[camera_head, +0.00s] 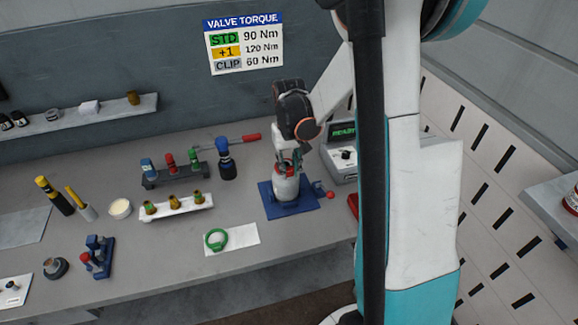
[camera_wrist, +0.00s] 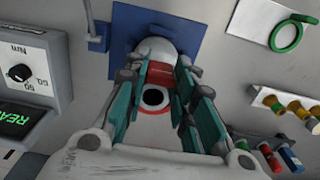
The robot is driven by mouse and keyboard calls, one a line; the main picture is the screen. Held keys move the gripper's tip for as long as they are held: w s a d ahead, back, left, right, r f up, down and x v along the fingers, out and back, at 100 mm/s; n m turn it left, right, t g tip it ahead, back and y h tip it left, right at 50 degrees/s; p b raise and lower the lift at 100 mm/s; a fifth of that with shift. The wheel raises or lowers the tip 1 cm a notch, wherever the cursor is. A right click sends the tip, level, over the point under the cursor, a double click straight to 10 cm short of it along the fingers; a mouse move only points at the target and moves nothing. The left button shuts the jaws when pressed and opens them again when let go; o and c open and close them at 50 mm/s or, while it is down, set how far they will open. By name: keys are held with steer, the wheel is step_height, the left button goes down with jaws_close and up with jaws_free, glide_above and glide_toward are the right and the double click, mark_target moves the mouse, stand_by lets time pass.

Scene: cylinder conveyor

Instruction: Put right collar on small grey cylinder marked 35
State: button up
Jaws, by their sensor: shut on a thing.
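A small grey cylinder (camera_head: 286,187) stands upright in a blue base on the bench; its marking is not readable. In the wrist view its rounded grey body (camera_wrist: 158,48) shows beyond the fingers. My gripper (camera_head: 289,163) is above the cylinder, pointing down. Its teal fingers (camera_wrist: 160,88) are shut on a red part (camera_wrist: 160,74) at the cylinder's top, with a red-rimmed dark round opening beside it. I cannot tell whether the red part is fixed to the cylinder. A green ring-shaped collar (camera_head: 216,239) lies on a white sheet (camera_head: 243,236), left of the cylinder.
A white tray (camera_head: 185,207) holds several brass fittings. Behind it are a rack (camera_head: 172,172) with coloured tools and a red-handled wrench (camera_head: 240,139). A meter box (camera_head: 340,161) is right of the cylinder. A torque sign (camera_head: 244,45) hangs on the wall.

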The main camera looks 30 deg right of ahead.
steer(key=shift+f+b, duration=0.4)
steer(key=shift+f, duration=0.15)
steer(key=o, duration=0.9)
steer(key=shift+r, duration=0.1)
steer(key=shift+r+p, duration=1.75)
steer(key=shift+r, duration=1.25)
